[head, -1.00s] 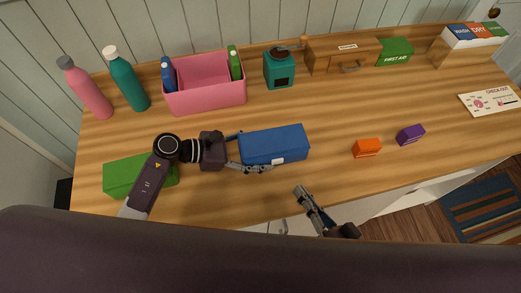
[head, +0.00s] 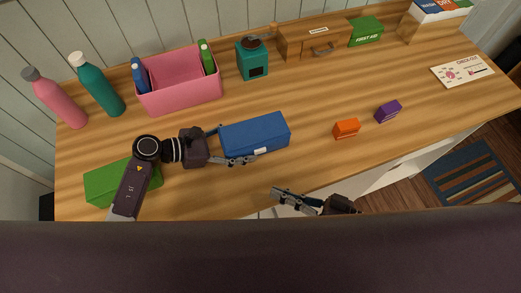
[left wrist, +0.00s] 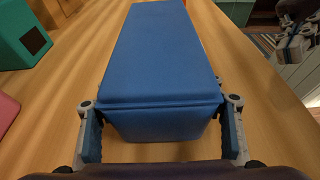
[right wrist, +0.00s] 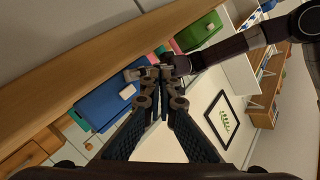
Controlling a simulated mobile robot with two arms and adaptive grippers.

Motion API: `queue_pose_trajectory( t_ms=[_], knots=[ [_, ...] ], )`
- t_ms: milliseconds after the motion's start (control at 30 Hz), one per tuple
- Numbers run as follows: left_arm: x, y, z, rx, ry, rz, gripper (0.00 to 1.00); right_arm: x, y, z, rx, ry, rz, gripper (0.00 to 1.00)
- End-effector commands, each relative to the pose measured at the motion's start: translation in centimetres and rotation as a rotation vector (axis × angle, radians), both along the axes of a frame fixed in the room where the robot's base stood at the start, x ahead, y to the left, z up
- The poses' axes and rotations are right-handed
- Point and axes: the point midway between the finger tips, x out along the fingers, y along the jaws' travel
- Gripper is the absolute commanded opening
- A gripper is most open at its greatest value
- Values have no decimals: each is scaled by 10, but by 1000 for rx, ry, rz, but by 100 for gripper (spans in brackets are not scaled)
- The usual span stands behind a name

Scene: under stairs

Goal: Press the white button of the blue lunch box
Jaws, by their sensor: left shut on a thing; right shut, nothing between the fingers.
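The blue lunch box (head: 255,133) lies closed on the wooden counter, its white button (head: 261,150) on the front side facing me. My left gripper (head: 230,146) is shut on the left end of the lunch box; in the left wrist view its fingers straddle the box (left wrist: 160,60). My right gripper (head: 276,192) is shut and empty, in front of the counter edge, below and apart from the box. In the right wrist view the white button (right wrist: 128,90) shows on the blue lunch box (right wrist: 100,104), beyond the closed fingertips (right wrist: 155,75).
A green box (head: 105,185) lies by my left arm. An orange box (head: 346,129) and a purple box (head: 388,110) lie right of the lunch box. A pink bin (head: 185,92), a teal grinder (head: 252,60) and bottles (head: 100,85) stand behind. The counter between them is clear.

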Motion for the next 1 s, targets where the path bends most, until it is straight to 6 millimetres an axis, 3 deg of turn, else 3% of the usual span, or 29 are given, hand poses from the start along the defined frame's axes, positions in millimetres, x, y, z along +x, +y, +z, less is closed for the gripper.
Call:
queue_pose_trajectory(
  t_ms=[433,1000],
  knots=[
    [0,0,0,0,0,-1,32,8,3,0,0,-3,-1,0],
    [0,0,0,0,0,0,32,76,24,0,0,-3,-1,0]
  ],
)
